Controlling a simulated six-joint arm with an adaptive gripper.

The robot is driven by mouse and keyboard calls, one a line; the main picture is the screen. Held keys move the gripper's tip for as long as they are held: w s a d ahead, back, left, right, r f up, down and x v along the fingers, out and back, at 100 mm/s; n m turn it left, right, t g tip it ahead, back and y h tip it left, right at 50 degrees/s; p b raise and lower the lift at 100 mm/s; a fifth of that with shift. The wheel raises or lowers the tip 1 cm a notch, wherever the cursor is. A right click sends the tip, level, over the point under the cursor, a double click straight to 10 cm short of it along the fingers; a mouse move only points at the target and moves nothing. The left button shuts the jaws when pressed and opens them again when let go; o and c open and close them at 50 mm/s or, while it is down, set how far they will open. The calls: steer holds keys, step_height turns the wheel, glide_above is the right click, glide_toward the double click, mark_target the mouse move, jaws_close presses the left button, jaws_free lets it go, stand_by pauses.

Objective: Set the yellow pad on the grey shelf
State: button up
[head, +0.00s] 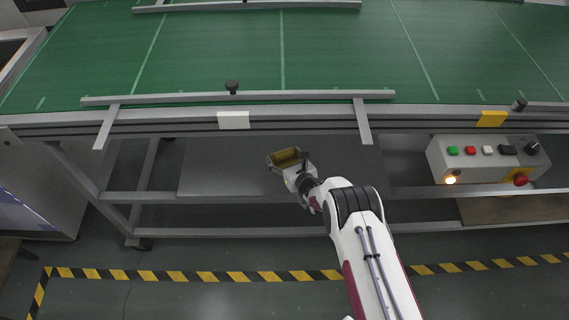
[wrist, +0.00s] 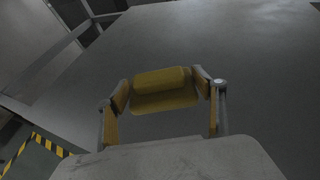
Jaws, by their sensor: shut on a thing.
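The yellow pad (wrist: 160,90) is held between the two fingers of my gripper (wrist: 160,100) in the wrist view. In the head view, the pad (head: 287,155) shows at the end of my gripper (head: 290,164), over the grey shelf (head: 225,172). The shelf (wrist: 240,55) is a wide flat plate under the conveyor and fills most of the wrist view. Its visible surface is bare. I cannot tell whether the pad touches the shelf or hangs a little above it.
The green conveyor (head: 220,55) and its front rail (head: 238,97) lie above and behind the shelf. A control box (head: 487,160) with buttons and a lit lamp stands to the right. Frame legs (head: 148,185) stand at the left. Striped tape (head: 200,276) marks the floor.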

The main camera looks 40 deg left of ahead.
mark_target(285, 164)
steer(key=shift+f, duration=2.05)
steer(key=shift+f, duration=0.2)
steer(key=o, duration=1.1)
steer(key=shift+r, duration=0.2)
steer(key=shift+d, duration=0.15)
steer(key=shift+v, duration=3.6)
steer(key=shift+s, duration=0.1)
